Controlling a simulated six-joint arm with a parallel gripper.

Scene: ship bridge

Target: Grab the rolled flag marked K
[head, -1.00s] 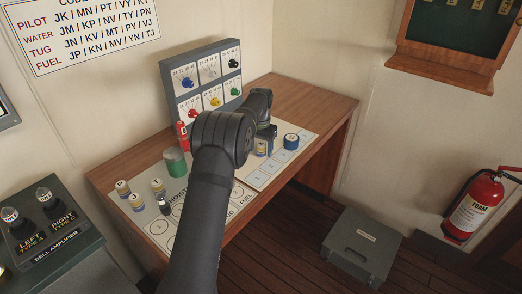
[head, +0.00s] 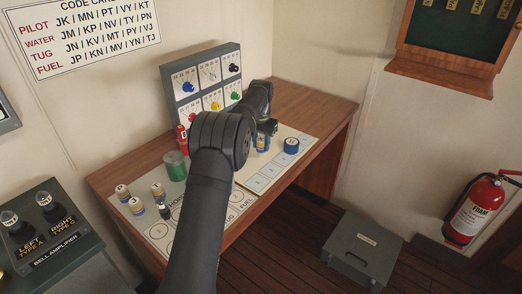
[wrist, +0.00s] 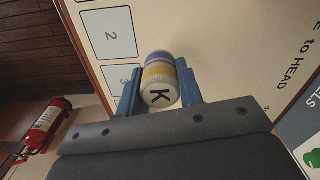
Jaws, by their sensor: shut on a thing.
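The rolled flag marked K (wrist: 160,82) is a small cylinder with a white end lettered K and yellow and blue bands. It sits between the two blue fingers of my gripper (wrist: 160,88) in the wrist view, and the fingers are shut on it. In the head view, my gripper (head: 265,134) is over the numbered board at the right of the desk, with the flag (head: 261,144) partly showing below it. I cannot tell whether the flag touches the board.
The board (head: 257,183) lies on the wooden desk (head: 310,97). Several rolls, a green cylinder (head: 175,166) and a red object (head: 182,139) stand at left. A panel of coloured knobs (head: 203,84) rises behind.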

